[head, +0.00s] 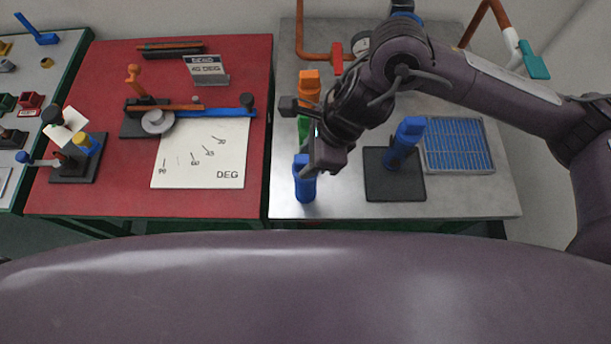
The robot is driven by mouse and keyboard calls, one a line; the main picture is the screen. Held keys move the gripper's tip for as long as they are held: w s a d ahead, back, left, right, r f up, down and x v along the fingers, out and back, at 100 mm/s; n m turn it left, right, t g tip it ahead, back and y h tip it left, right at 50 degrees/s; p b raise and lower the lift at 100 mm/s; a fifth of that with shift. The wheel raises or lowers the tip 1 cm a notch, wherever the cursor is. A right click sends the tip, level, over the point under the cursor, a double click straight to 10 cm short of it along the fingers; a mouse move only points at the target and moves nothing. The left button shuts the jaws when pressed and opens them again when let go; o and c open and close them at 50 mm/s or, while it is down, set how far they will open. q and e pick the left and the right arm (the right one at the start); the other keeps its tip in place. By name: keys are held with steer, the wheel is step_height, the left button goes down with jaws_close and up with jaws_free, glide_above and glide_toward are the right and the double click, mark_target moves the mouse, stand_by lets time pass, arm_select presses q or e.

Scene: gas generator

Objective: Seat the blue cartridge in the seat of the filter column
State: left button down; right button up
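A blue cartridge (305,187) stands upright near the front left of the grey metal table. My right gripper (324,160) is at its upper right, partly overlapping it in the picture; I cannot tell whether they touch or how far apart the fingers are. A second blue upright piece (404,144) leans or stands on a dark square base (395,188) right of the gripper. The filter column and its seat cannot be identified for certain; my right arm covers part of the table's back. My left gripper is not in view.
An orange cartridge (309,84) and a partly hidden green one (303,128) stand behind the blue one. A blue ribbed panel (457,145) lies right. Orange pipes (312,57) and a red-handled valve (337,58) are at the back. A red table (90,190) with a bending jig stands left.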

jaws_close()
steer(key=shift+r, duration=0.1)
